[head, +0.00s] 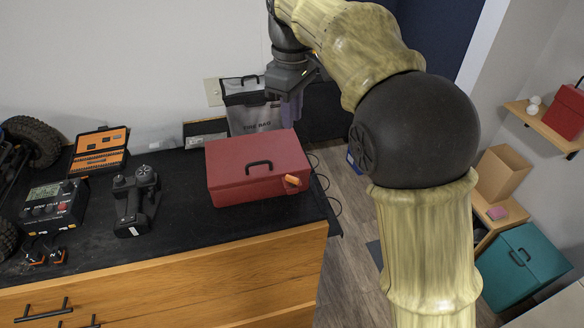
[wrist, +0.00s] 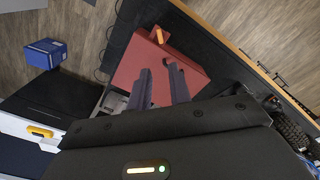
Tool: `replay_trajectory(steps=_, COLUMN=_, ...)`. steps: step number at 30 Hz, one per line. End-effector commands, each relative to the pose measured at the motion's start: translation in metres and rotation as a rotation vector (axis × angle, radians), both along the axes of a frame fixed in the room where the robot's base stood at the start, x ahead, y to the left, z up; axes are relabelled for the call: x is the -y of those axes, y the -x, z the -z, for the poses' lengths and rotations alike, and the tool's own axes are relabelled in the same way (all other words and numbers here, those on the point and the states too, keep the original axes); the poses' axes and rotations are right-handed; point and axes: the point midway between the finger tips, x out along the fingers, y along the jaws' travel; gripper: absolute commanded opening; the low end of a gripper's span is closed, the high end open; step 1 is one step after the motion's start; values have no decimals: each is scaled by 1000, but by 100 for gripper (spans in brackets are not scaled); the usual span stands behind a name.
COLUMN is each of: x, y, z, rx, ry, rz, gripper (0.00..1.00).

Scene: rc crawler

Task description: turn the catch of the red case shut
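The red case (head: 238,186) sits with its lid down near the right end of the black worktop and has a dark handle on top. Its orange catch (head: 292,181) is on the front face near the right corner, slightly tilted; I cannot tell whether it is fastened. In the wrist view, the case (wrist: 131,64) and the catch (wrist: 157,36) show beyond my fingers. My gripper (head: 291,112) hangs above and behind the case's right part, apart from the catch. In the wrist view, my gripper's fingers (wrist: 161,82) are spread with nothing between them.
A grey fire bag (head: 252,118) stands behind the case. A controller (head: 136,199), a charger (head: 55,206) and an open orange-lined case (head: 99,150) lie to its left. Another red case (head: 566,112) is on a shelf; a teal case (head: 521,266) is at lower right. The worktop before the catch is clear.

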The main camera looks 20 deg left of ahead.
Motion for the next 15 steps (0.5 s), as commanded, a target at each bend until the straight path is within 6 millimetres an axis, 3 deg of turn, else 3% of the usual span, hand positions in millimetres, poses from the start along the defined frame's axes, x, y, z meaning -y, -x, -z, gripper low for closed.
replay_trajectory(steps=10, x=-1, y=0, z=0, rx=-1, ry=1, rz=-3, gripper=20)
replay_trajectory(steps=15, x=0, y=0, z=9, rx=-3, ry=2, rz=-2, gripper=20)
